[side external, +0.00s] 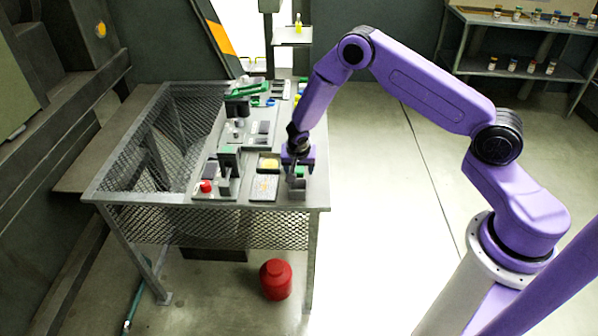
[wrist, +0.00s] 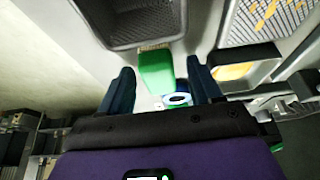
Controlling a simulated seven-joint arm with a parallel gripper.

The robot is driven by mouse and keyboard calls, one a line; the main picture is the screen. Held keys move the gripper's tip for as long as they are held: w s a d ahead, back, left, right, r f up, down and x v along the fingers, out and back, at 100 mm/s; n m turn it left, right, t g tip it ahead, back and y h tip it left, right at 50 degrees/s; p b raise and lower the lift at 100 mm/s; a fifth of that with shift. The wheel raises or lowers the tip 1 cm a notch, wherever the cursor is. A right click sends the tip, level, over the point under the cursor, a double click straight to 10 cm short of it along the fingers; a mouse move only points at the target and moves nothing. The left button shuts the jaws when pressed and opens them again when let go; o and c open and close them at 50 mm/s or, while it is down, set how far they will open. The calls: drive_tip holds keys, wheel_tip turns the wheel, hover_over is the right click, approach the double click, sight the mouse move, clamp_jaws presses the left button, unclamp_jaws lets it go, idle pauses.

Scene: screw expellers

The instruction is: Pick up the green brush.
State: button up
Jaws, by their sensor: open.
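My gripper (side external: 298,168) is low over the right edge of the metal table, pointing down. In the wrist view its two dark fingers (wrist: 161,90) are apart. A green object (wrist: 157,72) with a thin tan strip at its far end, which looks like the green brush, lies between and just beyond the fingertips. I cannot tell whether a finger touches it. In the side view a small green patch (side external: 300,171) shows under my gripper, mostly hidden by it. A blue and white ring-shaped thing (wrist: 177,99) shows beside the green object's near end.
A dark tray (wrist: 130,22) lies just beyond the green object, and trays with yellow contents (wrist: 270,18) are at the right. On the table (side external: 315,198) stand a device with a red button (side external: 206,187) and, farther back, other green items (side external: 245,88). A red canister (side external: 276,279) is on the floor.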

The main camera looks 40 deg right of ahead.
drive_tip(key=c, duration=1)
drive_tip(key=shift+c, duration=0.2)
drive_tip(key=shift+r, duration=0.1)
drive_tip(key=shift+r, duration=0.55)
drive_tip(key=shift+s+r, duration=0.2)
drive_tip(key=shift+r, duration=1)
drive_tip(key=s+r, duration=0.9)
drive_tip(key=s, duration=0.4)
drive_tip(key=shift+s+r, duration=0.15)
drive_tip(key=shift+s, duration=0.2)
